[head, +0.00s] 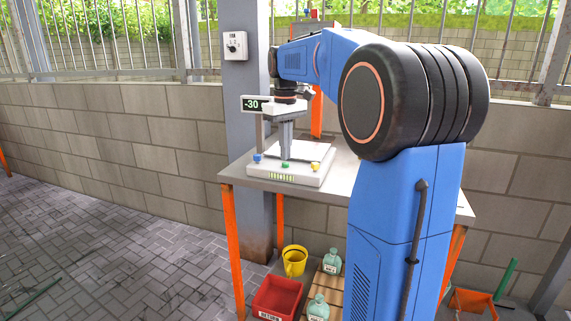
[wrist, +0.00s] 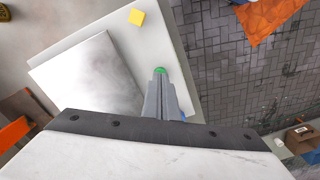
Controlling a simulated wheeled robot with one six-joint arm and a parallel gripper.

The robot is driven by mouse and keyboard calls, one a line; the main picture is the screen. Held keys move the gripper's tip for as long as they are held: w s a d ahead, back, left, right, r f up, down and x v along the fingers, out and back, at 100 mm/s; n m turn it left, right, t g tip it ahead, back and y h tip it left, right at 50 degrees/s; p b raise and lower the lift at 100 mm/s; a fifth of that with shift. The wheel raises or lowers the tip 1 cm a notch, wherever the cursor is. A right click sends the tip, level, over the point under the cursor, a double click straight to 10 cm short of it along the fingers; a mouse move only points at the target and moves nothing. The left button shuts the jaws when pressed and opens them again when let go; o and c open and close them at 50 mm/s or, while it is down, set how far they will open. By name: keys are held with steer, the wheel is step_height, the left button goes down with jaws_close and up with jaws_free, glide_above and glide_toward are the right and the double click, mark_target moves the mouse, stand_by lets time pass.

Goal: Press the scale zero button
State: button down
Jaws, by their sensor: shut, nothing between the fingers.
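The scale (head: 310,178) is a white box on the grey table, with a flat weighing plate (wrist: 90,75) and a raised display (head: 252,104) reading -30. Its front edge carries a blue button (head: 258,157), a green button (head: 285,164) and a yellow button (head: 315,166). No zero label is readable. My gripper (head: 286,156) is shut and empty, pointing down right at the green button. In the wrist view, the green button (wrist: 160,70) shows at the fingertips and the yellow button (wrist: 136,16) is clear of them. I cannot tell whether the fingertips touch the green button.
The grey table (head: 236,172) has orange legs. Below it are a yellow bucket (head: 294,262), a red bin (head: 277,299) and green bottles (head: 331,262). A grey post with a dial box (head: 235,46) stands behind.

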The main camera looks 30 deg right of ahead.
steer(key=shift+f, duration=0.45)
steer(key=shift+f, duration=0.35)
steer(key=shift+r, duration=2.05)
steer(key=s+a+f+t, duration=0.1)
steer(key=s+a+f, duration=0.4)
steer(key=s, duration=0.5)
steer(key=s+a+f+m+t, duration=0.1)
steer(key=s+a+f+t, duration=0.1)
steer(key=s+a+f, duration=0.3)
steer(key=s+a+f+t, duration=0.1)
steer(key=s+a+f, duration=0.4)
steer(key=s+f, duration=0.5)
steer(key=s, duration=0.5)
steer(key=shift+a+f+m+t, duration=0.3)
steer(key=shift+a+f+t, duration=0.1)
